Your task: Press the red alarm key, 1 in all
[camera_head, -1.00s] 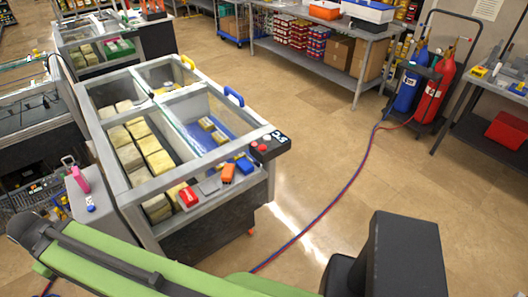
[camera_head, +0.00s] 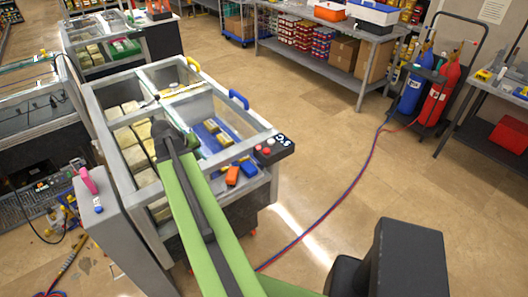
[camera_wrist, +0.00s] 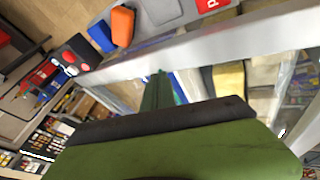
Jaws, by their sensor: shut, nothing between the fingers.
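The red key (camera_wrist: 213,4) with a white mark is cut by the top edge of the wrist view, on the freezer's front rim. In the head view my arm hides it. In a row beside it are a grey key (camera_wrist: 160,10), an orange key (camera_head: 232,176) and a blue key (camera_head: 247,168). A dark corner panel (camera_head: 274,149) carries small red and white buttons; it also shows in the wrist view (camera_wrist: 75,54). My gripper (camera_wrist: 160,82) is shut and empty, apart from the keys, seen against the freezer's inside.
The glass-topped freezer (camera_head: 236,116) holds pale packs and has a blue handle (camera_head: 239,99) on its rim. A grey cabinet (camera_head: 110,225) stands at its left. Red and blue hoses (camera_head: 337,208) run over open floor to gas bottles (camera_head: 433,97).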

